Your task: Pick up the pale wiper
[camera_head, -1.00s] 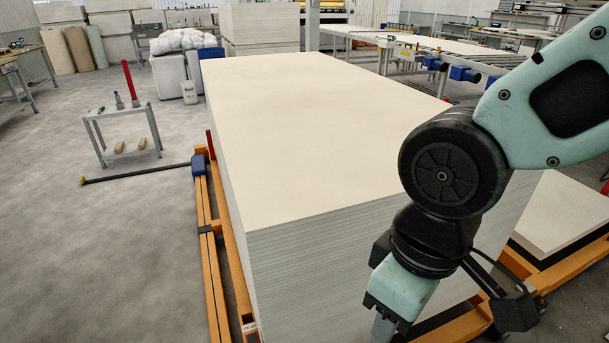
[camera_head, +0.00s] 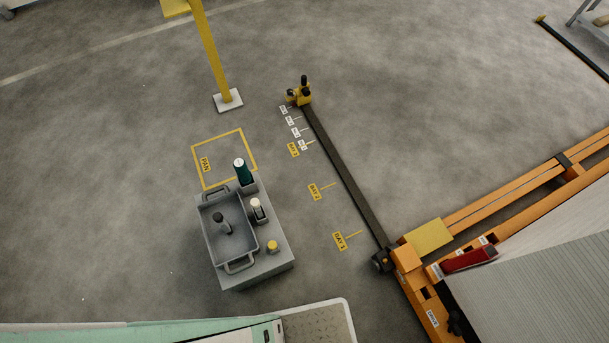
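A small grey cart (camera_head: 268,272) stands on the floor left of centre, with a grey handled tray (camera_head: 207,247) on its top. A dark upright piece (camera_head: 222,224) is inside the tray. Right of the tray stands a small piece with a pale round top and a dark body (camera_head: 257,210). I cannot tell for sure whether it is the pale wiper. A dark green cylinder with a light top (camera_head: 243,173) stands at the cart's far end, and a small yellow knob-like piece (camera_head: 272,246) sits near its right edge. My gripper is not in view.
A yellow floor outline (camera_head: 224,136) lies beyond the cart, below a yellow post (camera_head: 211,52). A dark floor rail (camera_head: 345,180) runs to the orange frame (camera_head: 510,196) and grey stack (camera_head: 545,295) at right. Floor between cart and rail is clear.

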